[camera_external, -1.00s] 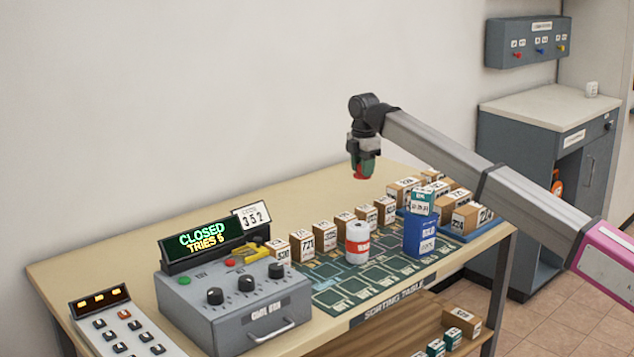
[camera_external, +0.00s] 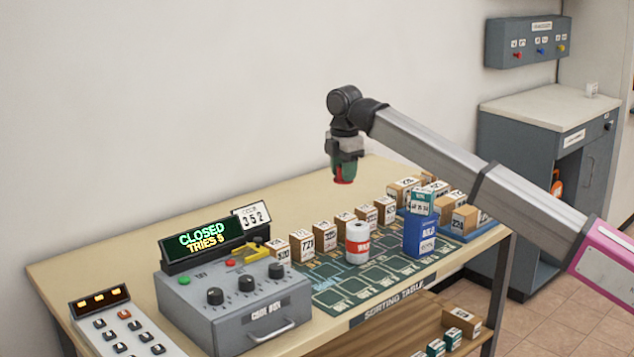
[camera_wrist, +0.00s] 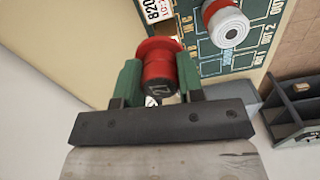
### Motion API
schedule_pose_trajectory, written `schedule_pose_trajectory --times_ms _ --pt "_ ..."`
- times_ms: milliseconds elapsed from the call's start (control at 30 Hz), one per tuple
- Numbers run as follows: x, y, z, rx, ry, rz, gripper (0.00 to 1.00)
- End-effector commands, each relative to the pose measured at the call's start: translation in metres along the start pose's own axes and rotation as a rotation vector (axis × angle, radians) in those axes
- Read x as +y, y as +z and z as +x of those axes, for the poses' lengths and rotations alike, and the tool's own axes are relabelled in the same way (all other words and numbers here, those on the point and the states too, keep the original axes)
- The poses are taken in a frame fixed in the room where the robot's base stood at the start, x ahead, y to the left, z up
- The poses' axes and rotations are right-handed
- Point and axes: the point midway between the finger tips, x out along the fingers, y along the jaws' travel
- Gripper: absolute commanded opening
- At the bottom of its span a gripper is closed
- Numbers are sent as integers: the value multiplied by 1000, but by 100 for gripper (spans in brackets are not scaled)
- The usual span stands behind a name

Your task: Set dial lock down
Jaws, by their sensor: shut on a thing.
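My gripper (camera_external: 345,168) hangs in the air above the back part of the sorting table (camera_external: 172,225). Its green fingers are shut on a red round piece with a wide rim (camera_external: 343,182), which I take to be the dial lock. In the wrist view the dial lock (camera_wrist: 158,72) sits between both fingers (camera_wrist: 160,85), with a dark, marked end face towards the camera. The dial lock is clear of the table.
A grey code box (camera_external: 235,310) with a "CLOSED TRIES 5" display (camera_external: 202,239) stands left. Several numbered cartons (camera_external: 325,236), a white-and-red can (camera_external: 357,243) and a blue box (camera_external: 420,234) stand right. The table's back strip is bare.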

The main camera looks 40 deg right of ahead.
Motion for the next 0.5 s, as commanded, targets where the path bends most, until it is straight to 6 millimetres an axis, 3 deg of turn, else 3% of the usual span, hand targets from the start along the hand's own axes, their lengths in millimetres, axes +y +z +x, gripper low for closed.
schedule_pose_trajectory --times_ms 33,200,500 --pt "-23 -18 1 0 1 -4 10" --pt "-82 -71 0 0 1 3 10" --pt "-192 -150 2 0 1 15 10"
